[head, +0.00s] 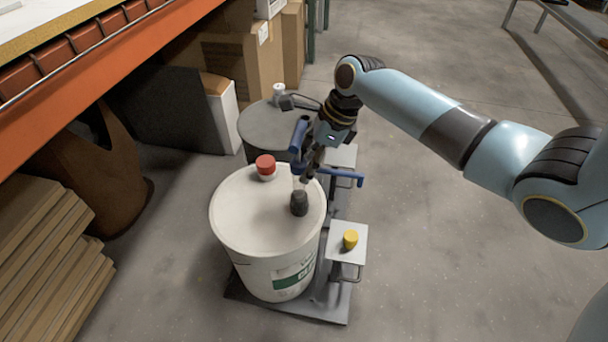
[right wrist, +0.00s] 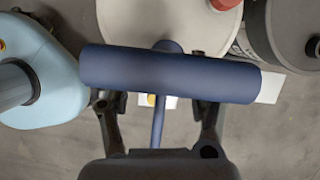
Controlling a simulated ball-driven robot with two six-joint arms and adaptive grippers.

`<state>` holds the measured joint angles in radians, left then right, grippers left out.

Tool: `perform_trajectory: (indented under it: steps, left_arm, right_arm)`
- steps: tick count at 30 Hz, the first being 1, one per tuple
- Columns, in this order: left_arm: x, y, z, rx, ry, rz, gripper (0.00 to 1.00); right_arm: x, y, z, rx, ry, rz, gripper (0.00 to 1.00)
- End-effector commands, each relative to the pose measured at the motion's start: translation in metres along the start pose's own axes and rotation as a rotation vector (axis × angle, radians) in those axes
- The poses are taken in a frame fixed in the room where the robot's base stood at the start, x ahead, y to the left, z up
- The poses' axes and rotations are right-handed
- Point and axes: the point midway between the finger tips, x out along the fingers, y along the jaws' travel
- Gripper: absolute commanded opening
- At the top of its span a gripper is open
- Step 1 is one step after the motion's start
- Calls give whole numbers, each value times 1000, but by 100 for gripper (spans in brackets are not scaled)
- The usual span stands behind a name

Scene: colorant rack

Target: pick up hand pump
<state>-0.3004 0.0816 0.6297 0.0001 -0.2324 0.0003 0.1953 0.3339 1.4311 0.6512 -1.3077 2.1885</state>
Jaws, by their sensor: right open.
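The hand pump (head: 298,135) appears as blue parts beside my right gripper, with a blue bar (head: 345,177) sticking out to the right. In the right wrist view its thick blue handle (right wrist: 170,75) lies crosswise, with a thin blue stem (right wrist: 158,125) below it. My right gripper (head: 311,165) is open above the back of the white drum. In the right wrist view its fingers (right wrist: 158,108) are spread on either side of the stem, and the handle overlaps the tips. I cannot tell whether they touch. The pump's lower part is hidden. My left gripper is not in view.
The white drum (head: 245,205) has a red cap (head: 265,166) and a dark knob (head: 299,203) on top. A grey drum (head: 262,127) stands behind it. A yellow cap (head: 350,239) sits on a small stand (head: 360,256).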

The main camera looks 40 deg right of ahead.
Motion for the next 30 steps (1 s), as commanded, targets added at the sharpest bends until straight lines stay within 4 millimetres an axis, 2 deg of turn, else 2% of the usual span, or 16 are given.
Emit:
perform_trajectory:
  steps: [5, 8, 12, 21, 23, 30]
  left_arm:
    - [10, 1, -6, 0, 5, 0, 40]
    - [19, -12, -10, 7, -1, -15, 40]
    - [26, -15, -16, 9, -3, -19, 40]
    - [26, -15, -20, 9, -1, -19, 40]
    - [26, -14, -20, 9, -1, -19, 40]
    - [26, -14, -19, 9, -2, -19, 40]
  right_arm:
    - [18, -2, -2, 0, 1, 2, 59]
    - [36, -5, -5, 1, 3, 3, 59]
    - [55, -6, -5, -1, 1, 3, 59]
    - [58, -7, -3, -3, 1, 0, 59]
    - [58, -7, -3, -3, 1, 0, 54]
    - [58, -7, -3, -3, 1, 0, 23]
